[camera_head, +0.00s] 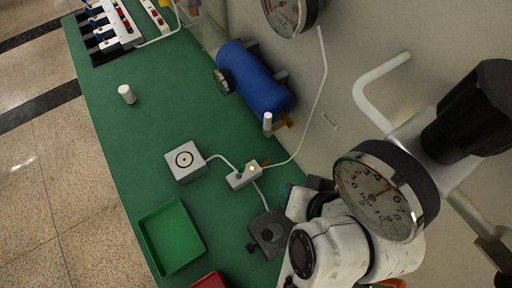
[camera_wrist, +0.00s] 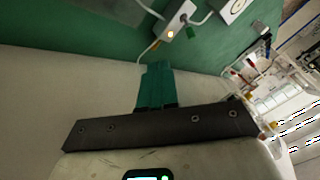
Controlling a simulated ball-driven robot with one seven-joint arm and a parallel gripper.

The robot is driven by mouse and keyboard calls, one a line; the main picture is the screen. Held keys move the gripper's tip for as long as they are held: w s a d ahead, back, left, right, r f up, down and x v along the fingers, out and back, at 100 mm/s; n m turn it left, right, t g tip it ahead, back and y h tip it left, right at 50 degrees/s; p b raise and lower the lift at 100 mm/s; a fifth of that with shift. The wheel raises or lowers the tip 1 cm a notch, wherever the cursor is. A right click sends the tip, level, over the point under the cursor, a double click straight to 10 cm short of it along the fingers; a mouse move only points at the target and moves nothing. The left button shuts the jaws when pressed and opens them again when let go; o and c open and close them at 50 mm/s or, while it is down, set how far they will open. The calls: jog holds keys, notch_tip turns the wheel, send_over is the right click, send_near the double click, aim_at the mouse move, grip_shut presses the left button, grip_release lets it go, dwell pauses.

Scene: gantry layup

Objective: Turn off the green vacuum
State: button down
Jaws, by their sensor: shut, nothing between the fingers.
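A small white box (camera_head: 244,175) with cables lies on the green bench in the head view. It has a lit yellowish lamp and a small green part on top. In the wrist view the white box (camera_wrist: 178,20) is at the top, its lamp glowing and a green tab at its lower right side. I see no label naming the green vacuum. My gripper (camera_wrist: 157,70) has teal fingers closed together, empty, pointing toward the box and apart from it in the picture.
A white block with a round dial (camera_head: 185,161), a green tray (camera_head: 172,237), a red tray (camera_head: 211,281) and a white cylinder (camera_head: 127,94) are on the bench. A blue tank (camera_head: 254,80) and gauges stand along the wall. The bench's left middle is clear.

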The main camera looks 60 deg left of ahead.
aim_at(240, 171)
jog(key=x, duration=0.9)
jog(key=shift+s+a+f, duration=0.1)
jog(key=shift+a+f, duration=0.1)
jog(key=shift+f, duration=0.15)
jog(key=shift+s+a+r+p, duration=0.25)
jog(key=shift+s+a+p, duration=0.45)
jog(key=shift+s+a, duration=0.65)
jog(key=shift+a, duration=0.1)
jog(key=shift+a, duration=0.15)
